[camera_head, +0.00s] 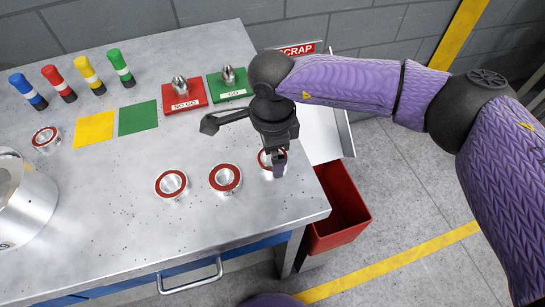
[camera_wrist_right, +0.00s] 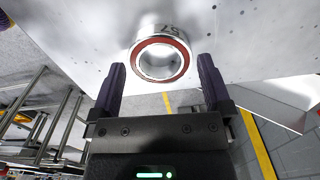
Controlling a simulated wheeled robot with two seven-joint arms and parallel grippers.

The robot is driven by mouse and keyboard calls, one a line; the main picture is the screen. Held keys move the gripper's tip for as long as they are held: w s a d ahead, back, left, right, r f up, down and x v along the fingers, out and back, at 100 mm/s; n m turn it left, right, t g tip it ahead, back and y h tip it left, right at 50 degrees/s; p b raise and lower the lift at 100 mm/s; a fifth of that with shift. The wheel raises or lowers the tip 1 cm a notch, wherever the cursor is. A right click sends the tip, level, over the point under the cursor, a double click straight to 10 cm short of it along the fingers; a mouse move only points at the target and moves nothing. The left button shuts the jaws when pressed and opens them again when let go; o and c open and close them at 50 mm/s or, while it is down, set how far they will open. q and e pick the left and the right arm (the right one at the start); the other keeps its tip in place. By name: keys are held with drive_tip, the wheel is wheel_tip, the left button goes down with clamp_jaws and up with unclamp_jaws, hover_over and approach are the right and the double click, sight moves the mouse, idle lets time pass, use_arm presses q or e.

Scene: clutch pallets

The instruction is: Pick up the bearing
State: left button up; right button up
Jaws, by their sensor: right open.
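Several ring-shaped bearings with red faces lie on the metal table (camera_head: 130,235). In the head view, one bearing (camera_head: 265,158) is nearest the table's right edge, partly hidden by my right gripper (camera_head: 278,168), which points down over it. In the right wrist view this bearing (camera_wrist_right: 160,40), silver with a red inner ring and a marking on its side, sits just ahead of the open fingers of my right gripper (camera_wrist_right: 161,88). A gap shows between the fingers, and nothing is held. Two more bearings, a middle one (camera_head: 225,187) and a left one (camera_head: 172,193), lie beside it. My left gripper is not in view.
Another bearing (camera_head: 45,139) lies at the left near a large metal cylinder (camera_head: 30,205). Yellow (camera_head: 94,129) and green (camera_head: 138,117) squares, a red NO GO block (camera_head: 184,100) and a green GO block (camera_head: 243,90) sit farther back. A red bin (camera_head: 345,205) stands off the right edge.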

drive_tip(key=shift+f, duration=0.65)
drive_tip(key=shift+r, duration=0.15)
drive_tip(key=c, duration=1.1)
